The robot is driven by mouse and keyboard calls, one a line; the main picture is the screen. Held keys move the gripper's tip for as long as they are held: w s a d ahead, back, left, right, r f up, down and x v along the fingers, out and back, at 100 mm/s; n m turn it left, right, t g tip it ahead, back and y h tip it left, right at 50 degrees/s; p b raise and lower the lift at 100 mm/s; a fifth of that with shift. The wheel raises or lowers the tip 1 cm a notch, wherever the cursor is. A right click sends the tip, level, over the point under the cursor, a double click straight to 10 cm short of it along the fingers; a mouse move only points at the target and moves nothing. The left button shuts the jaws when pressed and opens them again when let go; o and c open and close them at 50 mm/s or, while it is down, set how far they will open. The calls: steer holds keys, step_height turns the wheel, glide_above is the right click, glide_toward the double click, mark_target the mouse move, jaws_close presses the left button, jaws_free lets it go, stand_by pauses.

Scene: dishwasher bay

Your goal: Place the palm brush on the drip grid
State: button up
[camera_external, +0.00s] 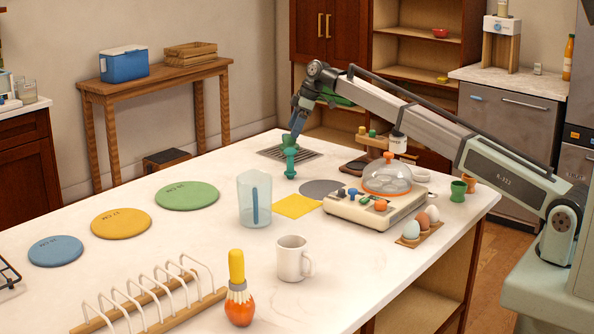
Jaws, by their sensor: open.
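The drip grid (272,153) is a dark slatted square set in the far end of the white counter. My gripper (290,139) points down over it, jaws open, at the top of a teal upright piece (290,162) with a flared collar. This piece shows in front of the grid's near edge; I cannot tell whether the fingers touch it. Which of these two is the palm brush is not clear from this view.
A clear jug (254,199), yellow square (298,206), grey disc (321,188) and egg cooker (373,210) stand near the grid. A white mug (291,258) and toast rack (150,303) are in front. Coloured discs lie left, with bare counter between.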

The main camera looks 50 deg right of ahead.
steer(key=v, duration=0.6)
steer(key=shift+r, duration=0.3)
steer(key=shift+s+d, duration=0.1)
